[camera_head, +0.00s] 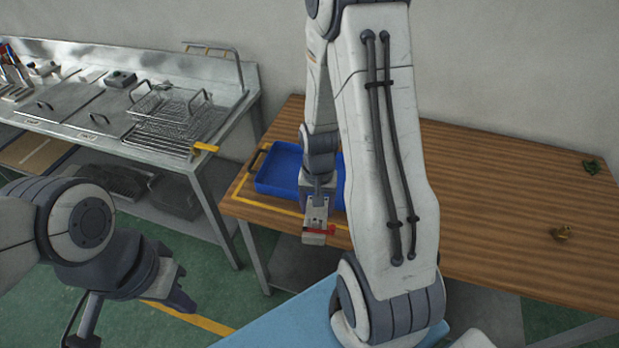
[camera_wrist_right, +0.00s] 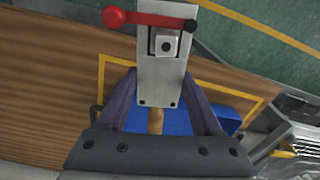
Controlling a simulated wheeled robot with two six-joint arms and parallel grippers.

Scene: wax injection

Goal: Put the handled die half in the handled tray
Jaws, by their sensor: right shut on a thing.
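The handled die half (camera_head: 316,212) is a grey metal block with a red lever. In the right wrist view the die half (camera_wrist_right: 158,78) lies between the two fingers of my right gripper (camera_wrist_right: 160,95), which is shut on it. In the head view my right gripper (camera_head: 318,188) holds it at the near side of the blue handled tray (camera_head: 277,165), seemingly above the table edge. The tray is partly hidden by my right arm; a dark handle shows at its left end. My left gripper (camera_head: 132,308) is at the lower left, fingers apart and empty.
The tray stands on a wooden table (camera_head: 490,200) within a yellow outline. A metal bench (camera_head: 110,125) with wire baskets (camera_head: 175,118) stands at the left. The table's right middle is clear.

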